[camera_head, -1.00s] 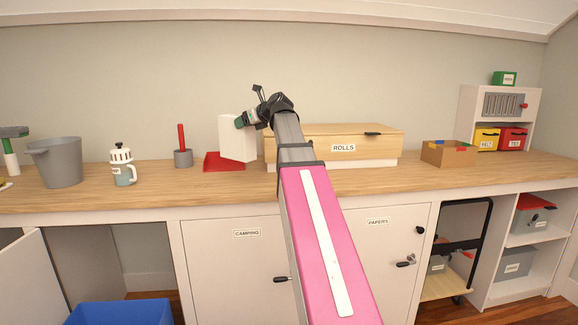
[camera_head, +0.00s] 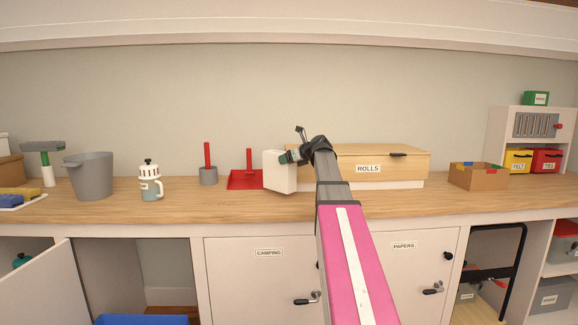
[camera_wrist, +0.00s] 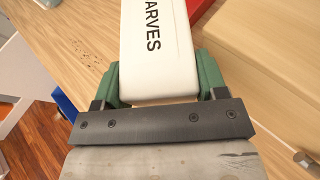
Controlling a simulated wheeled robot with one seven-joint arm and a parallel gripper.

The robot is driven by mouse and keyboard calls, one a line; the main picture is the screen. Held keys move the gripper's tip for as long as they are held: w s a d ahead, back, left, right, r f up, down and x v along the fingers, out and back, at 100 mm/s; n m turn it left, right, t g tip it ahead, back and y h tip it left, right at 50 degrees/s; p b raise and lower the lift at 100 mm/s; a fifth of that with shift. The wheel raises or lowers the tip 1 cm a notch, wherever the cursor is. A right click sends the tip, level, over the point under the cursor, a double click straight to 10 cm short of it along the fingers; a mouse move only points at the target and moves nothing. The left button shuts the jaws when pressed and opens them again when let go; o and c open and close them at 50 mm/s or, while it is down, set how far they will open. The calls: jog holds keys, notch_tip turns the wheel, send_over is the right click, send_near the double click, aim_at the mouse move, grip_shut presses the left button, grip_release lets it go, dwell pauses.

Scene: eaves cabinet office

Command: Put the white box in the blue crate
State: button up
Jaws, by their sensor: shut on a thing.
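The white box (camera_head: 277,172) is in my gripper (camera_head: 291,157), in front of the red dustpan at the middle of the counter. In the wrist view the white box (camera_wrist: 158,50) bears black letters reading "ARVES", and the green fingers of my gripper (camera_wrist: 160,85) press on its two sides. Whether the box touches the counter cannot be told. The blue crate (camera_head: 142,320) stands low at the bottom left of the head view, below the counter; only its upper part shows. A blue edge (camera_wrist: 66,106) at the left of the wrist view may be the crate.
An open cabinet door (camera_head: 45,290) juts out at the lower left.

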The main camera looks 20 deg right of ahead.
aim_at(282, 179)
jog(key=shift+f, duration=1.3)
jog(key=o, duration=1.4)
